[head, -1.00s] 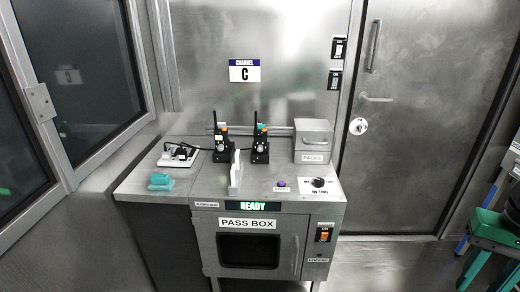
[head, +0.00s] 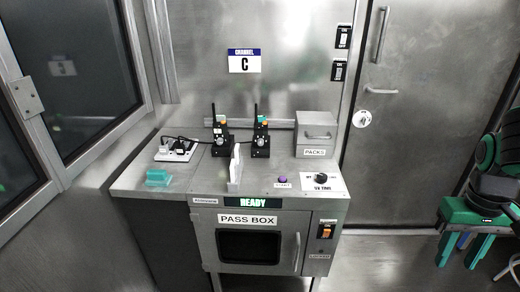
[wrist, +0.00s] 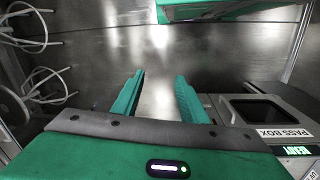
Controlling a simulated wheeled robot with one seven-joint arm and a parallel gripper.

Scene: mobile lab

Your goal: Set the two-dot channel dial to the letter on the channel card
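Two black handheld radios, a left one (head: 220,139) and a right one (head: 261,139), stand upright in holders on the counter. Each has an antenna and a small pale dial on its front. Dot marks and dial letters are too small to read, so I cannot tell which is the two-dot dial. My gripper (wrist: 157,80) is open and empty, its teal fingers apart, away from the radios. In the head view, my arm shows at the right edge.
A pass box (head: 249,219) with a "READY" display is under the counter (head: 205,185). Floor is free before the door.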

